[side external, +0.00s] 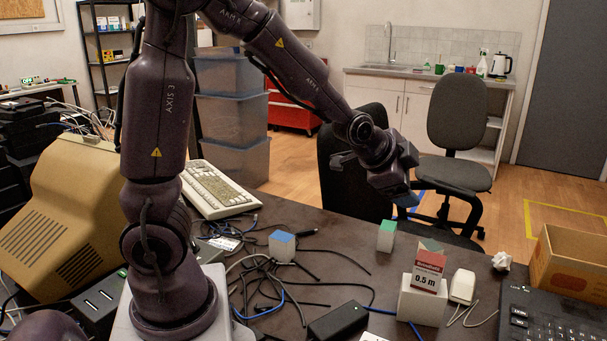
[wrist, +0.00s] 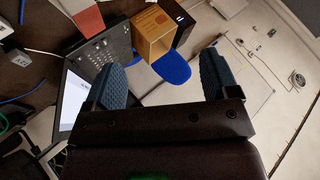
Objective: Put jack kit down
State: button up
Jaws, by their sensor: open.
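My gripper (side external: 404,196) is up over the far edge of the table, with its fingers apart. In the wrist view my gripper (wrist: 162,80) shows two blue pads wide open, with nothing held between them. No item is clearly readable as the jack kit. Candidates on the table are a blue-topped pale cube (side external: 282,246), a green-topped pale cube (side external: 386,236) just below my gripper in the picture, and a red-and-white packet marked 0.5 m (side external: 428,270) on a white block (side external: 421,302).
A cardboard box (side external: 572,262) and black keyboard (side external: 545,316) stand at the right. Loose cables and a black adapter (side external: 338,323) cover the middle. A beige monitor (side external: 75,215) and keyboard (side external: 215,190) are left.

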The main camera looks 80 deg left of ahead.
jog(key=s+d+r+n+g, duration=0.1)
jog(key=s+d+r+n, duration=0.1)
jog(key=s, duration=0.5)
jog(key=s+d+r+n+g+h, duration=0.1)
jog(key=s+d+r+n, duration=0.1)
jog(key=s, duration=0.5)
jog(key=s+d+r+n+g+h, duration=0.1)
jog(key=s+d+r+n, duration=0.2)
jog(key=s, duration=0.4)
jog(key=shift+s+d+g, duration=0.25)
jog(key=shift+d+g, duration=0.15)
jog(key=shift+d, duration=0.45)
